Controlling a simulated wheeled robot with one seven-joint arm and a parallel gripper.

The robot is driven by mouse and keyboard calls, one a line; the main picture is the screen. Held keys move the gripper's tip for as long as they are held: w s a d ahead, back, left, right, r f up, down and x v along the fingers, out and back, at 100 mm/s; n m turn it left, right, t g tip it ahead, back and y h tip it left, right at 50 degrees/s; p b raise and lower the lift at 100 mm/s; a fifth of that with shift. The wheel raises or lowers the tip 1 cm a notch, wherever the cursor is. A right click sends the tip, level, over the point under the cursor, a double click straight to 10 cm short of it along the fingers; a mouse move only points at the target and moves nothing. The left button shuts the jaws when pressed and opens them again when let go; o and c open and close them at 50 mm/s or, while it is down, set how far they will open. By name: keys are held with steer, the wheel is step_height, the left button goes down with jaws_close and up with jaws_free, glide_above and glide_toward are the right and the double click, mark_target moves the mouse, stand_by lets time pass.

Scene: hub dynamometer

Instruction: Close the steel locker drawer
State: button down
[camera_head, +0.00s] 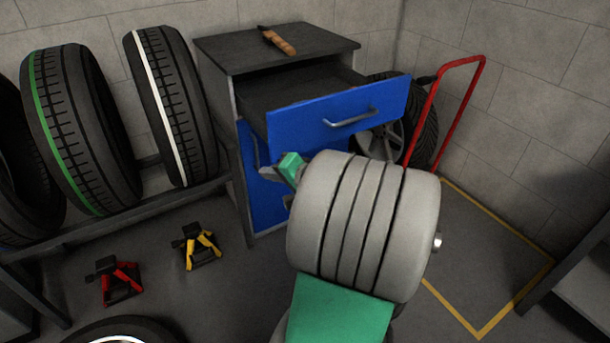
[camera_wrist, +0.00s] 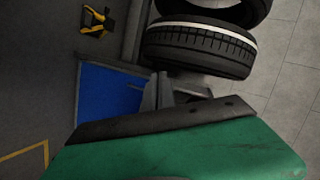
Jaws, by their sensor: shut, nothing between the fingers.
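The steel locker (camera_head: 236,95) stands against the back wall, with a dark top and blue fronts. Its top drawer (camera_head: 370,103) is pulled out, with a silver bar handle (camera_head: 350,118) on the blue front and a dark interior showing. A lower blue front (camera_head: 265,205) is beneath it, partly hidden by my arm; a blue panel of the locker (camera_wrist: 105,92) also shows in the wrist view. My gripper (camera_head: 268,172) is shut and empty, below the left end of the open drawer front. Its fingers (camera_wrist: 158,92) point toward the locker in the wrist view. Contact cannot be told.
A wooden-handled tool (camera_head: 279,41) lies on the locker top. Several tyres (camera_head: 172,105) stand on a rack at left. Red (camera_head: 114,280) and yellow (camera_head: 197,246) jack stands are on the floor. A red-framed trolley (camera_head: 437,105) and wheel stand right of the locker.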

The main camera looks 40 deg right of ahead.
steer(key=s+d+f+m+t+h+b, duration=0.2)
steer(key=s+d+f+m+b, duration=0.1)
steer(key=d, duration=0.4)
steer(key=m+t+h+b, duration=0.2)
steer(key=m+h, duration=0.1)
steer(key=m, duration=0.1)
glide_toward(300, 136)
steer(key=b+x, duration=0.2)
steer(key=x, duration=0.4)
steer(key=shift+w+f+b, duration=0.15)
steer(key=shift+f+b, duration=0.05)
steer(key=shift+b, duration=0.2)
steer(key=shift+w+d+r, duration=0.1)
steer(key=shift+w+d, duration=0.05)
steer(key=shift+w, duration=0.1)
